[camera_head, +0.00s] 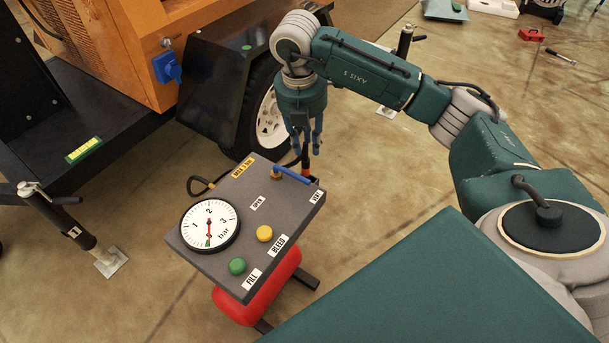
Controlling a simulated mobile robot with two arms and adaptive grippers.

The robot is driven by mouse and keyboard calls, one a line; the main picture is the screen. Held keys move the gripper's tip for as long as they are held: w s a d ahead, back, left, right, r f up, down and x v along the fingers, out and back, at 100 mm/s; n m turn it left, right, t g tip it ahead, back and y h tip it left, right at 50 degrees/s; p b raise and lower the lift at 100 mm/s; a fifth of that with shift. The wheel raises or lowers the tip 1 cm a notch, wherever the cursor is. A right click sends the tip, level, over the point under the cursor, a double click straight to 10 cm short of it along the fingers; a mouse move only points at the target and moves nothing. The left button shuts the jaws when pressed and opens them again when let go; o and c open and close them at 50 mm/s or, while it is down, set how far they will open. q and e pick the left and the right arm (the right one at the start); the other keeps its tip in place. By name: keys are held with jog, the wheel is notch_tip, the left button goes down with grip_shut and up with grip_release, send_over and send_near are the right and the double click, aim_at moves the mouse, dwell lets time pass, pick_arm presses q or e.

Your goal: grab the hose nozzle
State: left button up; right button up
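My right gripper (307,149) hangs pointing down from the wrist, just behind the far right corner of the grey control panel. Its blue fingers are apart, with a gap between them. A black hose (199,184) loops out at the panel's far left side. My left gripper is not in view.
The panel (247,213) carries a pressure gauge (209,226), green and yellow buttons and a blue lever (292,175), close to the gripper. A red tank (256,290) is below. A trailer wheel (271,119) and fender stand behind. Open floor lies right of the panel.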

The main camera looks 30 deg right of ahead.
aim_at(306, 159)
jog(key=f, duration=0.5)
jog(key=f+b, duration=0.1)
jog(key=f, duration=0.1)
jog(key=shift+w+f, duration=0.2)
jog(key=shift+w, duration=0.05)
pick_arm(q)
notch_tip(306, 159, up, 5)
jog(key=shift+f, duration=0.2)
pick_arm(e)
grip_shut()
